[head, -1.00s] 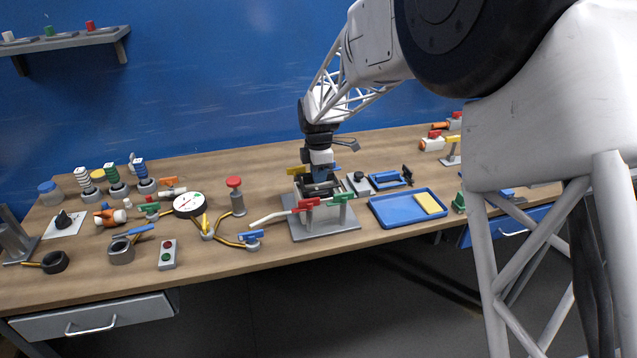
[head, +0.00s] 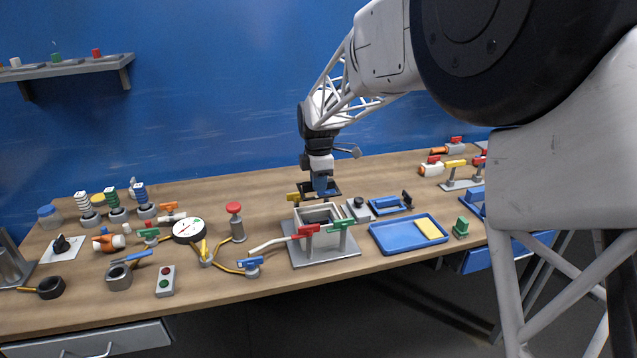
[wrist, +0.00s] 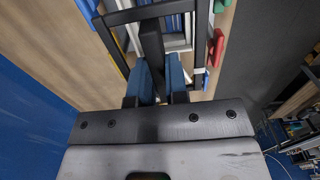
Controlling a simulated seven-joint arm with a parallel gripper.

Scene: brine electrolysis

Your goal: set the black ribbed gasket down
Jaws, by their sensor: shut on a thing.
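My gripper (head: 321,190) points down above the table's middle, just behind and above the grey open-topped cell box (head: 297,218). Its blue fingers (wrist: 160,84) are shut on a tab of the black gasket (head: 335,188), a flat rectangular frame. In the wrist view the gasket (wrist: 106,42) reaches out past the fingertips, and the cell shows through its opening. The gasket looks apart from the box in the head view. Its ribs are too small to make out. The box has red (head: 306,231) and green (head: 340,224) handles at its front.
A blue tray (head: 392,243) with a yellow pad (head: 431,229) lies right of the box. A red-topped post (head: 236,222) stands left of it, with a round gauge (head: 188,230) farther left. Bare tabletop (head: 245,187) lies behind them.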

